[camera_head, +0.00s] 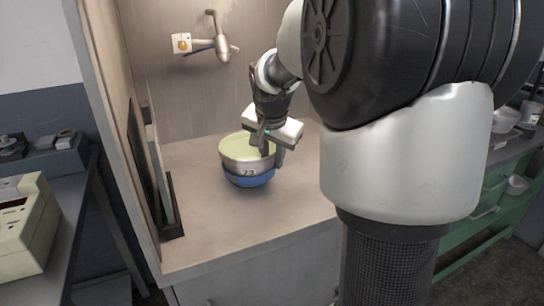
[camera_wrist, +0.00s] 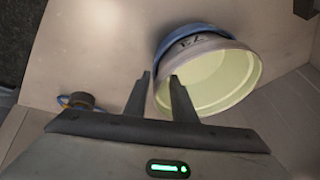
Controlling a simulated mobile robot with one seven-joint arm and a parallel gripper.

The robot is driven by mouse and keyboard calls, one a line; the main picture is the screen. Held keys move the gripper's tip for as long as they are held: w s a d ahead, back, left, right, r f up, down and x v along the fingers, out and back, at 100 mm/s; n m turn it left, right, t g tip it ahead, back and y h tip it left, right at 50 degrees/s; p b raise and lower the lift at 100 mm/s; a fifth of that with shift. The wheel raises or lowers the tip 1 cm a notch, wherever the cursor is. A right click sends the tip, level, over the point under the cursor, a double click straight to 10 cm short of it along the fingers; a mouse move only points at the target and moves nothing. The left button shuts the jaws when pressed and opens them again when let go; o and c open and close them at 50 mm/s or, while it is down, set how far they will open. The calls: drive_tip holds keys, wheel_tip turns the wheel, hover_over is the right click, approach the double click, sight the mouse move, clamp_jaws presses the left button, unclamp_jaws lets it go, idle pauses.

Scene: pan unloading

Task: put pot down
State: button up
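The pot (camera_head: 247,168) is round and open at the top, with a cream inside, a grey band with dark marks and a blue lower part. It appears to stand upright on the pale counter. It also shows in the wrist view (camera_wrist: 222,82). My gripper (camera_head: 272,153) is at the pot's right rim in the head view. In the wrist view, my gripper's fingers (camera_wrist: 160,75) are apart, one over the pot's inside and one outside, with the rim between them. A gap shows beside the rim. The lower fingertips are partly hidden in the head view.
The counter (camera_head: 205,215) is clear in front of the pot. A wall tap (camera_head: 221,48) is above and behind. A dark upright rack (camera_head: 170,207) stands at the counter's left edge. A small round object (camera_wrist: 80,100) lies left in the wrist view.

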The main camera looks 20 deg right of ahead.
drive_tip(key=shift+r, duration=0.1)
drive_tip(key=shift+r+p, duration=0.4)
drive_tip(key=p+v, duration=0.2)
drive_tip(key=v, duration=0.9)
drive_tip(key=shift+s+r, duration=0.2)
drive_tip(key=shift+r, duration=0.05)
drive_tip(key=shift+a, duration=0.1)
